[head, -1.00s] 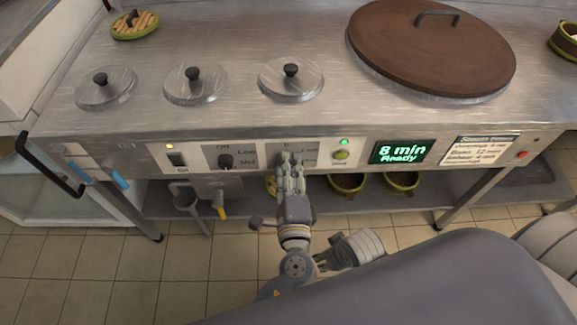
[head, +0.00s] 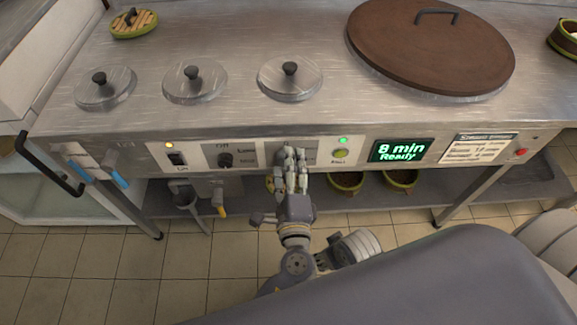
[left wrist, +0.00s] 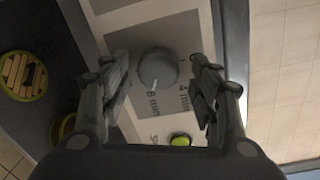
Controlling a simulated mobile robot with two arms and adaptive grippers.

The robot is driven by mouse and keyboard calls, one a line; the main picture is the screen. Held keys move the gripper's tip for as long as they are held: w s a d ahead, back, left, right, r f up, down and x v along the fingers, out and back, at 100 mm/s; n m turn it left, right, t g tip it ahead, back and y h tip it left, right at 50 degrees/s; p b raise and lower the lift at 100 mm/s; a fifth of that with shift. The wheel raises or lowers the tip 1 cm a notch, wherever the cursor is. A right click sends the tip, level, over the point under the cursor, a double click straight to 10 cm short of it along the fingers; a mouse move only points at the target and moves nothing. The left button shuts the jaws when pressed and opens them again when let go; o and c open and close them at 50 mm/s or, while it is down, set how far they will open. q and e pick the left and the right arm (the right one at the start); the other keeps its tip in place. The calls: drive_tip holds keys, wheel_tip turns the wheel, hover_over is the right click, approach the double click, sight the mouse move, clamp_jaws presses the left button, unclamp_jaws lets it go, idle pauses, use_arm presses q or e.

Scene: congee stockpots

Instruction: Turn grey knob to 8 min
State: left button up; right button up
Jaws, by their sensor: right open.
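The grey knob (left wrist: 158,67) shows in the left wrist view as a round dial on a light panel. Its white mark points toward the "8 min" label (left wrist: 153,103); a "4 min" label (left wrist: 184,96) lies to the right. My left gripper (head: 289,157) is at the panel in the head view and hides the knob there. Its fingers stand apart on either side of the knob, with visible gaps. The green-lettered display (head: 401,151) reads "8 min Ready". My right gripper cannot be made out.
A green button (head: 340,154) sits right of the gripper, a black knob (head: 225,160) and a switch (head: 177,159) left. Lidded wells (head: 290,80) and a large brown lid (head: 430,55) are on the counter. Green-rimmed bowls (head: 400,179) sit on the shelf below.

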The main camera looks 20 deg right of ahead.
use_arm(q)
drive_tip(key=v, duration=1.2)
drive_tip(key=shift+a, duration=0.1)
